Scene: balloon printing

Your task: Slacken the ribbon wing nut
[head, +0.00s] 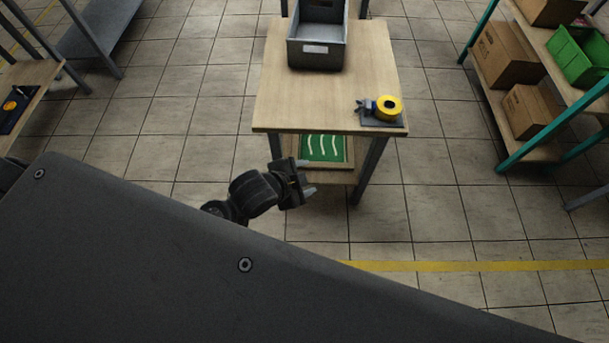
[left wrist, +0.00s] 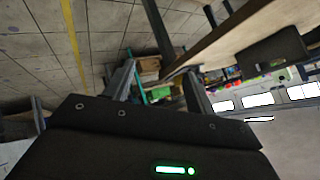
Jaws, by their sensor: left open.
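A yellow ribbon roll (head: 389,107) with a dark centre sits on a dark grey base (head: 383,123) at the near right corner of the wooden table (head: 287,103). A small grey-blue part (head: 364,106) sticks out at its left side; it is too small to tell whether it is the wing nut. My left gripper (head: 307,176) is open and empty in front of the table's near edge, to the left of and nearer than the roll. Its two fingers also show apart in the left wrist view (left wrist: 160,88), with nothing between them. My right gripper is not in view.
A grey bin (head: 317,54) with a white label stands at the table's back. A green board (head: 325,148) with white wavy lines lies on the lower shelf. A rack with cardboard boxes (head: 504,55) and a green crate (head: 580,58) stands at right. Floor around the table is clear.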

